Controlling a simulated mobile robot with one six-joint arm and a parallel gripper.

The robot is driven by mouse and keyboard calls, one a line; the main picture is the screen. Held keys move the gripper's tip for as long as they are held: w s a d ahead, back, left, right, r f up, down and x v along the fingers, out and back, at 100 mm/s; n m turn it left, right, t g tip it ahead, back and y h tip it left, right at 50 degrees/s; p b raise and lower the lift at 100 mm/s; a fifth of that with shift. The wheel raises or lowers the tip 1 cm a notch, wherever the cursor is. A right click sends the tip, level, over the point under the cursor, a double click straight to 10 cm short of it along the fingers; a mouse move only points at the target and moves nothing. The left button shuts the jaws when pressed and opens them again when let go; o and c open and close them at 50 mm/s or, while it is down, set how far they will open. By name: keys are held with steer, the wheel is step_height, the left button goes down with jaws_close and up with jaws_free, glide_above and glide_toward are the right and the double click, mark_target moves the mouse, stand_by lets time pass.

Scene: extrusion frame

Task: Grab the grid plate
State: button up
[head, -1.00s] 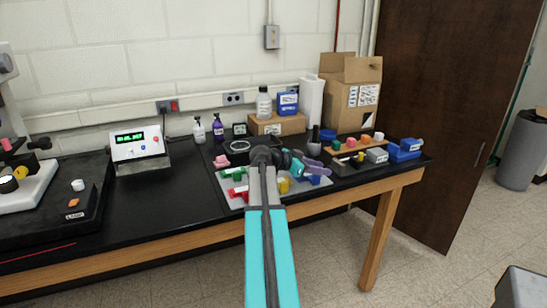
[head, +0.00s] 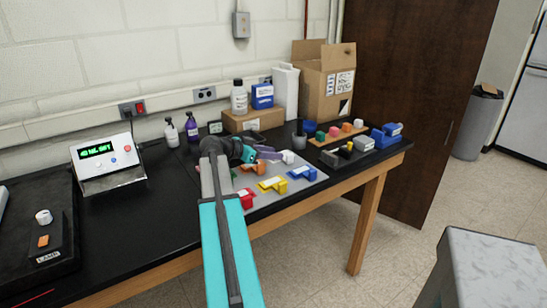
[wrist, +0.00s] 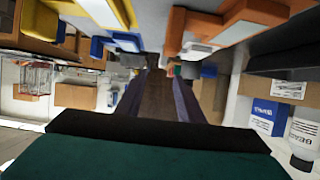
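A flat light-grey plate (head: 312,186) lies on the black bench in the head view, with red, yellow, blue and orange blocks on it. I cannot make out a grid pattern, so I cannot tell if it is the grid plate. My gripper (head: 268,153) has purple fingers and is low over the plate's back part, near an orange block (head: 252,167). My arm hides the plate's left part. In the wrist view the two fingers of my gripper (wrist: 161,78) stand apart with nothing seen between them. Yellow (wrist: 65,22) and orange (wrist: 250,18) blocks show close by.
A small rack with coloured pieces (head: 340,134) and a blue holder (head: 386,137) stand to the right. Behind are a white bottle (head: 239,98), a blue box (head: 262,97) and a cardboard box (head: 325,85). A grey pedestal (head: 490,270) is at front right.

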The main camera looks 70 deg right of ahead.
steer(key=shift+w+a, duration=0.1)
steer(key=shift+w, duration=0.1)
steer(key=shift+d+f, duration=0.1)
steer(key=shift+d, duration=0.1)
steer(key=shift+x, duration=0.95)
steer(key=shift+f+p, duration=0.1)
steer(key=shift+p, duration=0.2)
